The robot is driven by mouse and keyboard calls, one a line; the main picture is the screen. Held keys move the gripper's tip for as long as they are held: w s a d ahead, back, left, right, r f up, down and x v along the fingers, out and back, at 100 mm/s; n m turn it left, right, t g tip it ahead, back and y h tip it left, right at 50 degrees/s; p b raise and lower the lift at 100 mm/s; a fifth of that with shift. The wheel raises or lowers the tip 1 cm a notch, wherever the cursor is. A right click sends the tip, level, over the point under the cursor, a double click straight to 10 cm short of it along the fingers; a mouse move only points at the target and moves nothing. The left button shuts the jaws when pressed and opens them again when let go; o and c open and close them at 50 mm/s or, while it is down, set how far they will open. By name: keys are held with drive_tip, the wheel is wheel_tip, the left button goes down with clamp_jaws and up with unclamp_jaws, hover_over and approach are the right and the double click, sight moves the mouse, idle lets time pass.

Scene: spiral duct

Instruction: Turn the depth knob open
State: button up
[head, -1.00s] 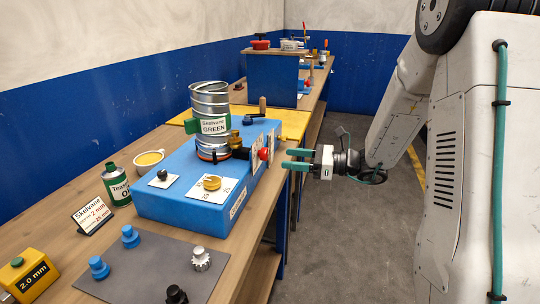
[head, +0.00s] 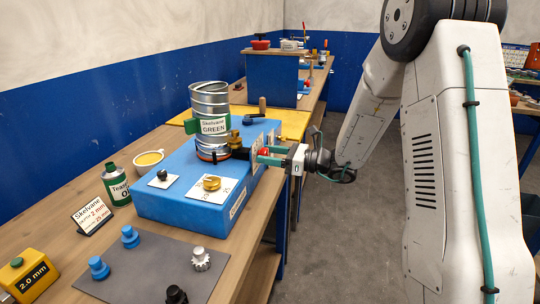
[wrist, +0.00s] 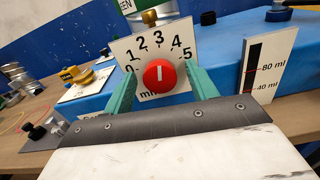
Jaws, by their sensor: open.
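A red round knob (wrist: 159,77) sits on a white dial plate (wrist: 128,50) marked 0 to 5 and "mm" on the side face of the blue machine (head: 175,205). Its white mark points up, near the 3. My gripper (wrist: 160,72) is open, with one green finger on each side of the knob. A small gap seems to show on each side; contact is hard to tell. In the head view my gripper (head: 262,155) reaches the machine's right side from the right, and its fingers partly cover the red knob.
A brass knob (head: 211,183) and a dark knob (head: 162,174) sit on top of the machine, beside a metal duct (head: 208,100) labelled GREEN. A gauge plate (wrist: 271,62) marked in ml stands right of the dial. A sign (head: 91,215) reads 2 mm and 25 mm.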

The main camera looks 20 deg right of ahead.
drive_tip(key=c, duration=1)
